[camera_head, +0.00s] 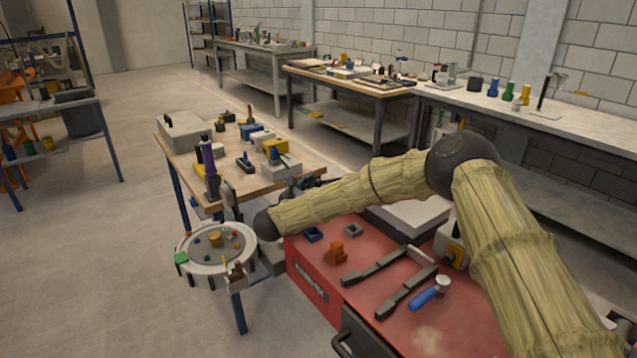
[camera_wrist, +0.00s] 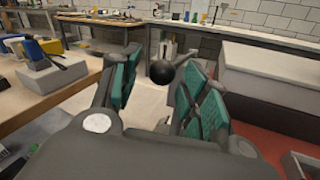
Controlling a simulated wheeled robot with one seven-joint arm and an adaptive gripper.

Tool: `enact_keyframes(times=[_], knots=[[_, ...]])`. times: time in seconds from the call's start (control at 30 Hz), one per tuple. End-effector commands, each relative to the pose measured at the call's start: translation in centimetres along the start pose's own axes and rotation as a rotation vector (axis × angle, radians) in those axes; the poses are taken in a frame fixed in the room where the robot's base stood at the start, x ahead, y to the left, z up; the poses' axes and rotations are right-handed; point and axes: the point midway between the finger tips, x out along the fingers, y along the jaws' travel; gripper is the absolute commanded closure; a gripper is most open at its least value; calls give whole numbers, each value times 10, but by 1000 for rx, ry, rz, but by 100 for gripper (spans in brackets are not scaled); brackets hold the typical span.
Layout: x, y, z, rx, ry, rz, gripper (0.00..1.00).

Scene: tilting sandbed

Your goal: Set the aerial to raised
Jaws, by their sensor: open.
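My gripper (camera_wrist: 163,88) shows in the wrist view with its two green-padded fingers spread apart. A smooth black ball (camera_wrist: 162,72) shows in the gap between them; its distance, and whether it belongs to the aerial, I cannot tell. I cannot make out the aerial for certain in either view. In the head view the gripper is mostly hidden behind my straw-coloured forearm, near the workbench's right end. The round sandbed (camera_head: 184,246), a pale dish with small coloured pieces, stands left of my dark wrist joint.
The wooden workbench (camera_head: 178,158) holds a grey case, a purple-topped tool and yellow and blue blocks. The red cart top (camera_head: 437,335) carries dark bars, an orange block and a blue-handled tool. A grey box (camera_wrist: 262,85) stands right of the fingers. Open floor lies left.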

Motion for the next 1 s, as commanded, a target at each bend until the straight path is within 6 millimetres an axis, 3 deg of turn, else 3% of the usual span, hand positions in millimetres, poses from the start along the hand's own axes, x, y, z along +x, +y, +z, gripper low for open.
enact_keyframes(times=[0.2,0.5,0.53,0.77,1.0], knots=[[14,1,2,2,-1,1,55],[17,2,0,0,1,2,55],[17,2,0,0,1,2,57],[17,3,0,1,1,3,99],[17,4,2,4,6,3,100]])
